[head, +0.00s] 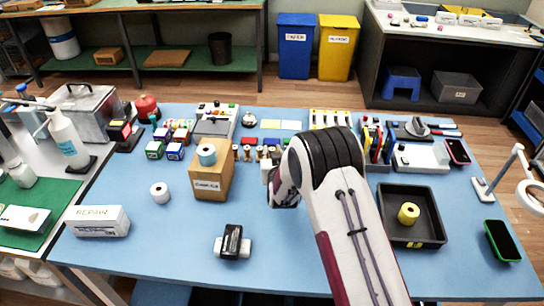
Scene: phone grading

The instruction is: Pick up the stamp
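A row of several small upright pieces with brownish handles, which look like stamps (247,153), stands at the middle of the blue table, just right of a cardboard box. They are too small to tell apart. My arm comes in from the front and bends down at the right end of this row. My gripper (268,178) is at or near the right end of the row, mostly hidden behind my wrist. Its fingers cannot be made out, nor whether it touches or holds anything.
The cardboard box (211,183) with a blue-white roll on top stands left of the row. A black tray (391,235) with a yellow roll is at right. A black item on a white base (232,242) is at front.

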